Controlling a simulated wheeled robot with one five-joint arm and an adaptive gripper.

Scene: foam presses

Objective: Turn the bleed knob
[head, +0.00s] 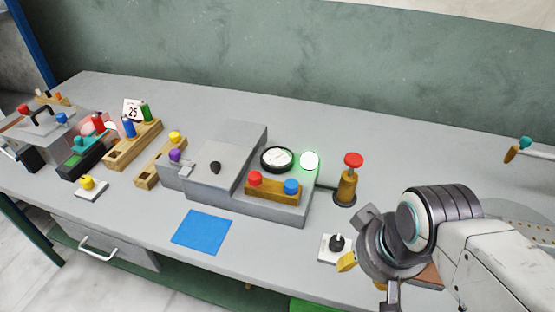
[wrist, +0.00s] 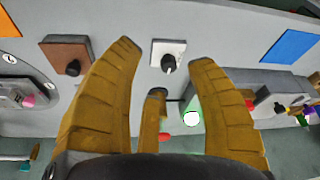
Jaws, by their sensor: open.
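A black knob on a white square plate (head: 337,245) sits on the bench, just left of my gripper. It also shows in the wrist view (wrist: 168,62), between the fingertips in the picture. My gripper (head: 364,275) is open and empty, with its yellow-brown fingers spread. In the wrist view the gripper (wrist: 164,54) has one finger on each side of the white plate. A second black knob on a brown block (wrist: 73,68) lies left of the fingers; in the head view my gripper mostly hides this block. I cannot tell from labels which is the bleed knob.
A brass post with a red top (head: 346,182) stands behind the white plate. The grey press (head: 225,165) has a gauge (head: 277,159), a lit green-white lamp (head: 309,161) and red and blue buttons. A blue sheet (head: 201,231) lies in front. Several small fixtures crowd the left.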

